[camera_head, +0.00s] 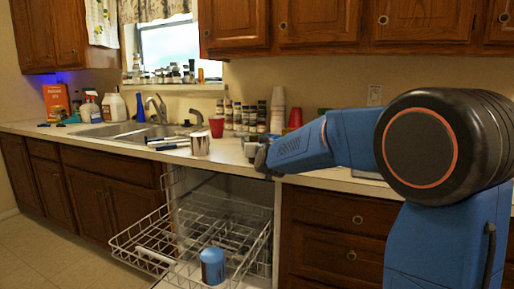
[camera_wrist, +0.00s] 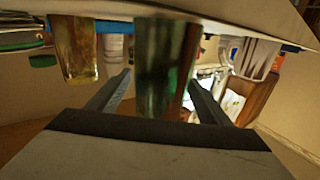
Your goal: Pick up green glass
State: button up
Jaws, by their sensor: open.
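The green glass (camera_wrist: 160,60) is a dark, see-through green tumbler in the middle of the wrist view, which looks upside down. My gripper (camera_wrist: 160,80) is open, with one finger to each side of the glass in that view. I cannot tell whether either finger touches it or how deep the glass sits between them. In the head view my gripper (camera_head: 259,155) is low over the counter's front edge, at the end of my blue arm. I cannot make out the green glass there; my arm covers part of the counter.
A metal can (camera_head: 200,144) and red cup (camera_head: 217,127) stand left of my gripper. The open dishwasher rack (camera_head: 150,243) juts out below.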

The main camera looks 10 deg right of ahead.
jog(key=shift+w, duration=1.15)
jog(key=c, duration=1.3)
